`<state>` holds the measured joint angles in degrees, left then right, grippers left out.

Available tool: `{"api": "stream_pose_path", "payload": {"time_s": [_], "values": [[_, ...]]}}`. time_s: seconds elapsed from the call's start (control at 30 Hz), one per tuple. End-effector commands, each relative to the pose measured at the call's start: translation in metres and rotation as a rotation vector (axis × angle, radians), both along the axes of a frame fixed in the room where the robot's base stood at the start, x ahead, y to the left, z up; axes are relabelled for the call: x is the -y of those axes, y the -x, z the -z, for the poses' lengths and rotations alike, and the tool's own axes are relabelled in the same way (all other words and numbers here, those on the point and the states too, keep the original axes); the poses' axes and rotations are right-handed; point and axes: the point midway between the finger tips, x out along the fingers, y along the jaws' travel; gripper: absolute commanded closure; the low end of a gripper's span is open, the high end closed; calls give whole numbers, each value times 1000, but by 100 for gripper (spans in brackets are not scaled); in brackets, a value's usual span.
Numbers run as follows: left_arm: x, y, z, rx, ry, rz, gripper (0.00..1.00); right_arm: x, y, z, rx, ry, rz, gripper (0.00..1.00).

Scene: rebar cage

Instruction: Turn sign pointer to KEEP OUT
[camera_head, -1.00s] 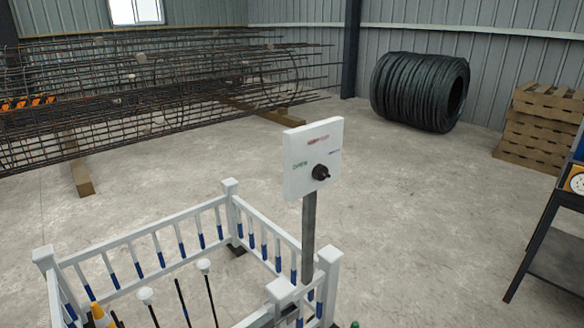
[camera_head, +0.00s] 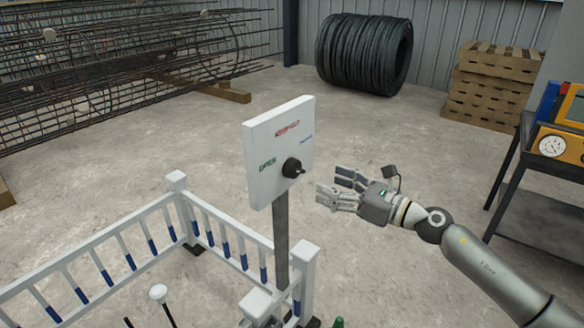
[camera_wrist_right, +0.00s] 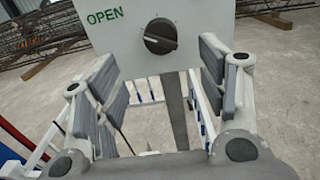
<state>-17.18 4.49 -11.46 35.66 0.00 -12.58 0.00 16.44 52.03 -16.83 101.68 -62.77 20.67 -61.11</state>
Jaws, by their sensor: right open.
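The white sign board (camera_head: 263,160) stands on a grey post at the corner of a white fence. It carries green OPEN at left, red KEEP OUT at the top and a blue label at the right, too small to read. The black pointer knob (camera_head: 292,167) is on its face; in the right wrist view the knob (camera_wrist_right: 160,36) has a light mark toward its right side. My right gripper (camera_head: 338,193) is open and empty, just right of and below the knob, apart from it. In the wrist view its fingers frame the space below the knob. My left gripper is not in view.
The white fence (camera_head: 130,235) with blue-banded bars stands around the post's left side. A rebar cage (camera_head: 120,70) lies at the back left, a black wire coil (camera_head: 365,55) at the back. Stacked pallets (camera_head: 490,85) and a dark cart (camera_head: 545,190) stand right. Floor behind the sign is clear.

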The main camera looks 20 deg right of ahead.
Motion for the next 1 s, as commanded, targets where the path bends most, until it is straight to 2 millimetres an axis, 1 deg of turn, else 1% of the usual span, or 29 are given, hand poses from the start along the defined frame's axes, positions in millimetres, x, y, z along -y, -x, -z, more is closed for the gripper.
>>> {"api": "stream_pose_path", "payload": {"time_s": [0.03,0.1,0.2,0.33,0.5,0.6,0.7,0.97,1.0], "values": [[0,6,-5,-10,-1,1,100,-5,-6,-4,2,-4,0,34],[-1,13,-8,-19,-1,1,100,-12,-14,-5,1,-5,-1,34],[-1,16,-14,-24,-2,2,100,-22,-29,-6,2,-8,1,34],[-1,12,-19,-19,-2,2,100,-36,-47,-5,0,-8,1,34],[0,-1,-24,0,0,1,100,-50,-65,-3,0,-6,2,34],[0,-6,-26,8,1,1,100,-55,-71,-2,-1,-6,1,34],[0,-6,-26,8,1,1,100,-57,-74,-1,-1,-4,1,34],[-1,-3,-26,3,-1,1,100,-58,-74,-1,-2,-4,1,34],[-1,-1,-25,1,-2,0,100,-58,-74,-1,-2,-4,1,37]]}}
